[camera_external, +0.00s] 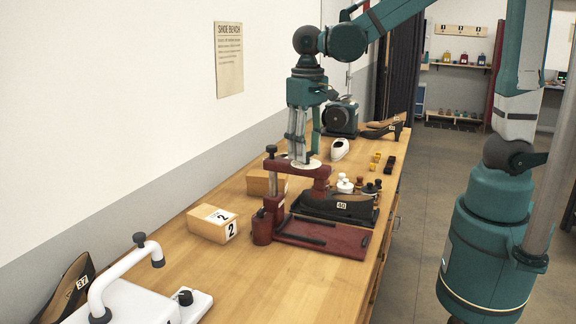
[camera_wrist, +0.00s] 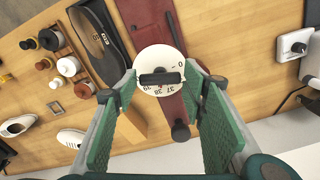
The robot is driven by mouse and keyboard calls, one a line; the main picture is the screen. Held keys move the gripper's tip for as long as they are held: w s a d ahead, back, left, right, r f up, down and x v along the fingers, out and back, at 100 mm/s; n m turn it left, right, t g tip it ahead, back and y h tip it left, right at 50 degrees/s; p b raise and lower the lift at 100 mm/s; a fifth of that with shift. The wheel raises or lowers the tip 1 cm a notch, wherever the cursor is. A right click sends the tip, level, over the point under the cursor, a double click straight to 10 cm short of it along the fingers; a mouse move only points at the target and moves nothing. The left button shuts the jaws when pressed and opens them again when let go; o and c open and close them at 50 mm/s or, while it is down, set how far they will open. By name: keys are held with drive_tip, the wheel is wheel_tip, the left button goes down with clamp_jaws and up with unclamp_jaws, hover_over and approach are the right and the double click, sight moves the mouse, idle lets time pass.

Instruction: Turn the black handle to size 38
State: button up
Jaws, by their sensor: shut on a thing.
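A white dial (camera_wrist: 160,62) with printed sizes sits on top of the dark red press (camera_external: 325,240). The black handle (camera_wrist: 158,79) is a bar across the dial's middle, lying crosswise in the wrist view. Sizes 37, 38 and 39 show along the dial's lower edge there. I cannot tell which size is set. My gripper (camera_wrist: 160,85) points down over the dial, its green finger pads on either side of the handle and shut on it. In the external view, my gripper (camera_external: 299,155) stands over the white dial (camera_external: 306,165); the handle is hidden there.
A black shoe (camera_external: 337,206) tagged 40 lies beside the press. Several small bottles (camera_external: 345,185) stand behind it. A box (camera_external: 213,222) marked 2 is to the left. A white machine (camera_external: 125,298) stands at the front left. The bench's front middle is clear.

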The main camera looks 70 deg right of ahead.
drive_tip(key=shift+m, duration=0.8)
drive_tip(key=o, duration=0.9)
drive_tip(key=shift+r, duration=0.1)
drive_tip(key=shift+r, duration=5.9)
drive_tip(key=shift+s+d, duration=0.1)
